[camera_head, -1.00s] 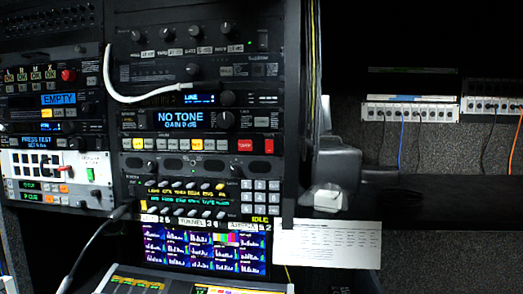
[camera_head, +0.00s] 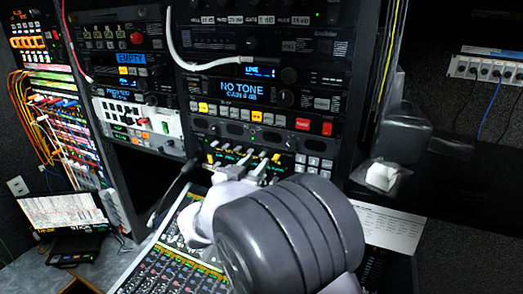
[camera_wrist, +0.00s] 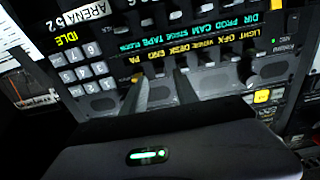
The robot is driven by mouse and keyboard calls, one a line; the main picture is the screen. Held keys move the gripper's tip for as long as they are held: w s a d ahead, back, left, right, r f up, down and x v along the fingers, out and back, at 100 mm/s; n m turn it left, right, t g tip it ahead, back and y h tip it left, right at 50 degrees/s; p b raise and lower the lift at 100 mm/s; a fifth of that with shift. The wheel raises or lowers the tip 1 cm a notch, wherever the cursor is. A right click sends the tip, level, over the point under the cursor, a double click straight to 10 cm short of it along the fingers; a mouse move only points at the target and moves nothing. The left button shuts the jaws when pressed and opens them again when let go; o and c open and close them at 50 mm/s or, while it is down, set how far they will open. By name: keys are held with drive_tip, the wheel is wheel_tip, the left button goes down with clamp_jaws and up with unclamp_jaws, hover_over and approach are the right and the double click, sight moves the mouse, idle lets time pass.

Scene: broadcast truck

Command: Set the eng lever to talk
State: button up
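The intercom panel (camera_head: 236,152) has rows of small levers with lit labels, and shows upside down in the wrist view (camera_wrist: 200,55). There the ENG label (camera_wrist: 156,72) sits between the DESK and PA labels. My gripper (camera_head: 250,165) reaches the upper lever row from the front; in the wrist view its two fingers (camera_wrist: 161,80) stand apart on either side of the ENG label. The ENG lever is small and mostly hidden between the fingers; I cannot tell its setting or whether a finger touches it. A yellow-tipped lever (camera_head: 276,158) is just right of my gripper.
A keypad (camera_wrist: 85,73) is close beside the lever rows. The mixing desk (camera_head: 165,265) lies below my arm.

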sight(261, 157)
drive_tip(key=shift+p+x, duration=0.3)
drive_tip(key=shift+x, duration=1.3)
clamp_jaws()
drive_tip(key=f+b, duration=0.1)
drive_tip(key=b, duration=0.2)
drive_tip(key=shift+f, duration=0.1)
drive_tip(key=t+b, duration=0.1)
drive_tip(key=b, duration=0.5)
drive_tip(key=t+h+b, duration=0.1)
drive_tip(key=t+b, duration=0.1)
drive_tip(key=b, duration=0.4)
drive_tip(key=t+b, duration=0.1)
drive_tip(key=b, duration=0.6)
drive_tip(key=shift+w+f+t+h, duration=0.15)
drive_tip(key=shift+f+t+h, duration=0.15)
drive_tip(key=shift+f, duration=0.1)
drive_tip(key=shift+r, duration=0.1)
